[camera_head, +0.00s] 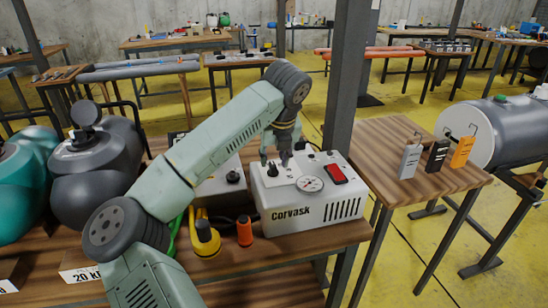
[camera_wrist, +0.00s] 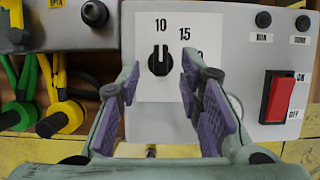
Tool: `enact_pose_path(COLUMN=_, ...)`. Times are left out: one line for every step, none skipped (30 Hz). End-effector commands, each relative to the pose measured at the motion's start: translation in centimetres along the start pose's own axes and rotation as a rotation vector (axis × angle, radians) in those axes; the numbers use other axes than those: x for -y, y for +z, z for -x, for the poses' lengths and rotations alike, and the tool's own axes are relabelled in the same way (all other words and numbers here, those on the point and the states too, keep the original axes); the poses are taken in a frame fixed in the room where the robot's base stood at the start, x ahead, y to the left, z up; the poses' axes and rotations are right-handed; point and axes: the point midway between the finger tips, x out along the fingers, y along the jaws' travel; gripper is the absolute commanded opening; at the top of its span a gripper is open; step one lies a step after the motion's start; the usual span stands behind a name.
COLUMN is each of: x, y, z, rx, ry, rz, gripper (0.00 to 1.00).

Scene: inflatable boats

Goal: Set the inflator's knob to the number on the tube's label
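The inflator (camera_head: 300,212) is a white box marked Corvask, with a round gauge (camera_head: 310,184) and a red switch (camera_head: 336,174) on top. Its black knob (camera_wrist: 159,61) shows in the wrist view on a white dial plate, under the number 10, with 15 to its right and another number partly hidden by a finger. The knob appears to point up, near 10. My gripper (camera_head: 283,158) is over the inflator's top; in the wrist view its purple-padded fingers (camera_wrist: 161,82) are apart, with the knob visible beyond the gap. A card (camera_head: 82,273) reading "20 K…" stands before a dark grey tube (camera_head: 97,172).
A teal tube (camera_head: 24,180) lies at the far left. Yellow (camera_head: 205,239) and orange (camera_head: 245,231) hose ends lie left of the inflator. A dark post (camera_head: 344,75) rises behind it. Several tagged items (camera_head: 437,156) stand on the right table; a grey cylinder (camera_head: 505,130) is beyond.

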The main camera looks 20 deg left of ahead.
Motion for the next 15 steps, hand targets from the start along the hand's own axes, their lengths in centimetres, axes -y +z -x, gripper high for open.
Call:
enact_pose_path(x=0.0, y=0.1, z=-0.6, rx=-0.003, ry=-0.001, rz=0.001, gripper=0.33)
enact_pose_path(x=0.0, y=0.0, z=-1.0, rx=-0.003, ry=0.0, rz=0.0, gripper=0.33)
enact_pose_path(x=0.0, y=0.0, z=-1.4, rx=-0.002, ry=0.0, rz=0.0, gripper=0.33)
enact_pose_path(x=0.0, y=0.1, z=-1.7, rx=-0.002, ry=-0.001, rz=0.0, gripper=0.33)
enact_pose_path(x=0.0, y=0.1, z=-2.0, rx=-0.001, ry=-0.001, rz=0.0, gripper=0.33)
enact_pose_path(x=0.0, y=0.0, z=-2.2, rx=-0.001, ry=-0.001, rz=-0.001, gripper=0.33)
enact_pose_path(x=0.0, y=0.0, z=-2.4, rx=-0.001, ry=-0.001, rz=-0.001, gripper=0.33)
enact_pose_path(x=0.0, y=0.0, z=-2.5, rx=0.0, ry=-0.001, rz=-0.001, gripper=0.33)
enact_pose_path(x=0.0, y=0.0, z=-2.6, rx=0.0, ry=-0.001, rz=-0.002, gripper=0.33)
enact_pose_path(x=0.0, y=0.0, z=-2.7, rx=0.0, ry=-0.001, rz=-0.002, gripper=0.33)
enact_pose_path(x=0.0, y=0.0, z=-2.7, rx=0.0, ry=-0.001, rz=-0.002, gripper=0.33)
enact_pose_path(x=0.0, y=0.0, z=-2.7, rx=0.0, ry=-0.001, rz=-0.002, gripper=0.33)
enact_pose_path(x=0.0, y=0.0, z=-2.7, rx=0.0, ry=-0.001, rz=-0.002, gripper=0.33)
enact_pose_path(x=0.0, y=0.0, z=-2.7, rx=0.0, ry=-0.001, rz=-0.002, gripper=0.33)
enact_pose_path(x=0.0, y=0.0, z=-2.7, rx=0.0, ry=-0.001, rz=-0.002, gripper=0.33)
